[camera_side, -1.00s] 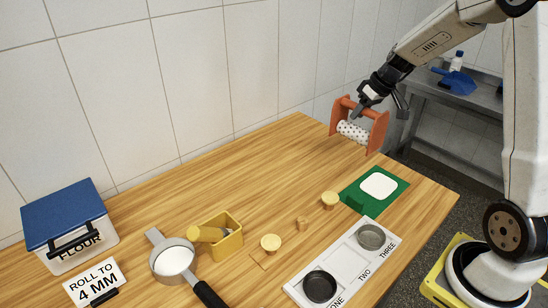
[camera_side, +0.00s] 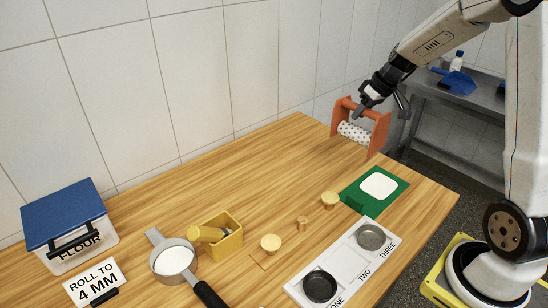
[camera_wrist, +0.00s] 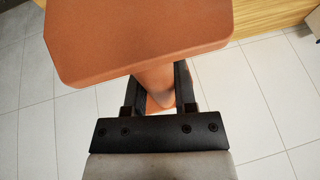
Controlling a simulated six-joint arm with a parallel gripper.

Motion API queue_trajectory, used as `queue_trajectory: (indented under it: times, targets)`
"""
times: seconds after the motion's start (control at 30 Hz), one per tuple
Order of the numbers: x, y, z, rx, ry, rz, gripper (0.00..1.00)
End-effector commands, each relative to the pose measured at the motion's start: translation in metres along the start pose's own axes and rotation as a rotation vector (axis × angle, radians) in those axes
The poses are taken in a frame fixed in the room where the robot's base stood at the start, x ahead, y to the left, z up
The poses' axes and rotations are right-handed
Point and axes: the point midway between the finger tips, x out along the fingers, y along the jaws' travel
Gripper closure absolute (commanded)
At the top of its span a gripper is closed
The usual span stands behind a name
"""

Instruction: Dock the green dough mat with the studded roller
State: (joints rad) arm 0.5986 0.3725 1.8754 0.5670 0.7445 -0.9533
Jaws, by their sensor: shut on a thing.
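My gripper (camera_side: 366,104) is shut on the orange frame (camera_side: 376,137) of the studded roller. The white studded roller (camera_side: 353,133) hangs in that frame, in the air above the table's far right end. In the wrist view the orange frame (camera_wrist: 140,35) fills the top, with its grip between my gripper's fingers (camera_wrist: 160,100); the studs are hidden there. The green dough mat (camera_side: 353,196) lies flat on the table below and in front of the roller, apart from it. A white rounded sheet of dough (camera_side: 379,186) lies on the mat.
Several wooden pieces (camera_side: 330,199), a yellow box (camera_side: 227,240), a sieve (camera_side: 172,262), a flour bin (camera_side: 70,228) and a sign (camera_side: 93,283) stand leftward. The table's back middle is clear.

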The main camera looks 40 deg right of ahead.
Motion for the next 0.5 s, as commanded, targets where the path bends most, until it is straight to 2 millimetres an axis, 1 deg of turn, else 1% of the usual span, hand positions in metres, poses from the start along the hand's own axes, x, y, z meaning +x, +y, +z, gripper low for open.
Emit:
queue_trajectory:
  times: [0.17, 0.27, 0.37, 0.5]
  targets:
    - [-0.001, 0.008, 0.005, 0.003, 0.001, 0.002, 1.00]
    - [-0.002, 0.019, 0.013, 0.005, 0.000, 0.003, 1.00]
    - [-0.003, 0.033, 0.025, 0.005, -0.001, 0.004, 1.00]
    - [-0.004, 0.056, 0.047, 0.006, -0.004, 0.003, 1.00]
